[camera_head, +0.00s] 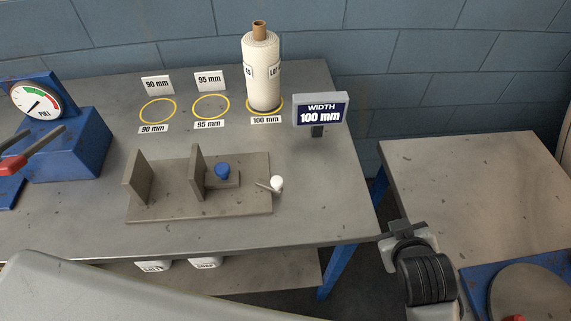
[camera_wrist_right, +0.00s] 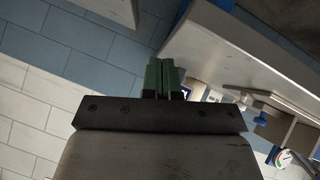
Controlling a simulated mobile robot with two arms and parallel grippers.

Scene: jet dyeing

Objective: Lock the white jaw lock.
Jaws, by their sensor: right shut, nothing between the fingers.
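The white jaw lock (camera_head: 277,184) is a white ball knob on a short grey lever at the right end of a grey jaw fixture (camera_head: 250,203) on the main table. The lever points left from the knob. A blue knob (camera_head: 222,170) sits beside the right one of two upright jaw plates. The gap between the plates is empty. My right gripper (camera_head: 403,230) is off the table's right edge, well apart from the lock. In the right wrist view its green fingers (camera_wrist_right: 164,77) are together and empty. My left gripper is not in view.
A white fabric roll (camera_head: 262,75) stands at the 100 mm ring, behind the fixture. A width sign (camera_head: 319,109) reads 100 mm. A blue gauge box (camera_head: 70,140) with a red handle is at left. A second table (camera_head: 465,175) stands right, across a gap.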

